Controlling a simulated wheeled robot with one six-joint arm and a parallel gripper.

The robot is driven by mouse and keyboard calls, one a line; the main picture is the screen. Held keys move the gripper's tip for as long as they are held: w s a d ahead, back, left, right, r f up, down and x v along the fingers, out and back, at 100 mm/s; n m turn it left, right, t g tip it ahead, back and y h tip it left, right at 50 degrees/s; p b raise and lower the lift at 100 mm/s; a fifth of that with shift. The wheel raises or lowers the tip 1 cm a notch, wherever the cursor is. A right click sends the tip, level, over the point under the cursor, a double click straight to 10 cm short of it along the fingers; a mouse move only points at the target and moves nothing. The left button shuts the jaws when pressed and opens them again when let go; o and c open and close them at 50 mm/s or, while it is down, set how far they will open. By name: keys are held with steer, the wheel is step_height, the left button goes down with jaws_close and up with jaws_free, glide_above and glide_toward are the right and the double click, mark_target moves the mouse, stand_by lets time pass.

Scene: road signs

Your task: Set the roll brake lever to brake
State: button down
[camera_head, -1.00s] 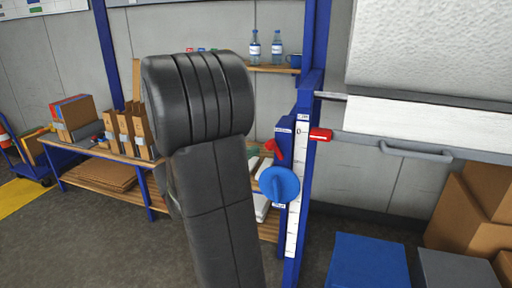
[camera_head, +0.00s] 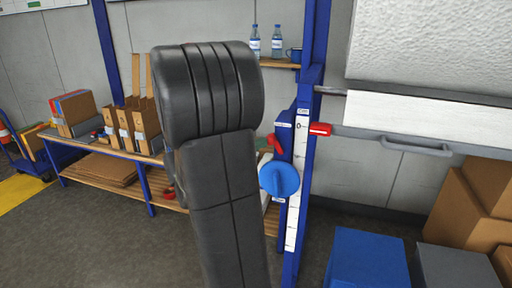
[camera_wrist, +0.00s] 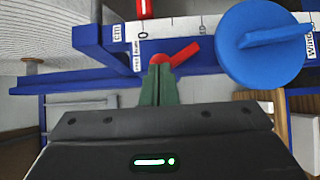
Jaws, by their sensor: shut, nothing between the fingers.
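The small red lever (camera_head: 275,144) is on the blue post beside the roll, just above the round blue knob (camera_head: 280,178). In the wrist view the red lever (camera_wrist: 182,54) slants up to the right from its rounded end, and the blue knob (camera_wrist: 262,42) is to its right. My gripper (camera_wrist: 160,68) is shut and empty, its green fingertips at the lever's rounded end. Whether they touch it I cannot tell. In the head view my arm hides most of the gripper. The small label by the lever is not fully readable.
A white ruler strip (camera_head: 295,210) with a red slider (camera_head: 320,129) runs along the post. A white roll (camera_head: 430,45) hangs at right above a grey bar. Blue (camera_head: 367,260) and grey boxes stand below. A bench with cartons (camera_head: 125,120) is behind my arm.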

mark_target(273, 138)
steer(key=shift+d+r+m+b, duration=0.1)
steer(key=shift+d+m+b, duration=0.05)
steer(key=shift+m+b, duration=0.3)
steer(key=d+m+y+b, duration=0.1)
steer(key=b, duration=0.1)
steer(key=s+d+r+m+g+y+b, duration=0.1)
steer(key=m+y+b, duration=0.1)
steer(key=b, duration=0.1)
steer(key=d+r+m+y+b, duration=0.1)
steer(key=d+y+b, duration=0.1)
steer(key=shift+s+m, duration=0.2)
steer(key=shift+m, duration=0.05)
steer(key=shift+r, duration=0.1)
steer(key=shift+r+p, duration=0.35)
steer(key=shift+r, duration=0.4)
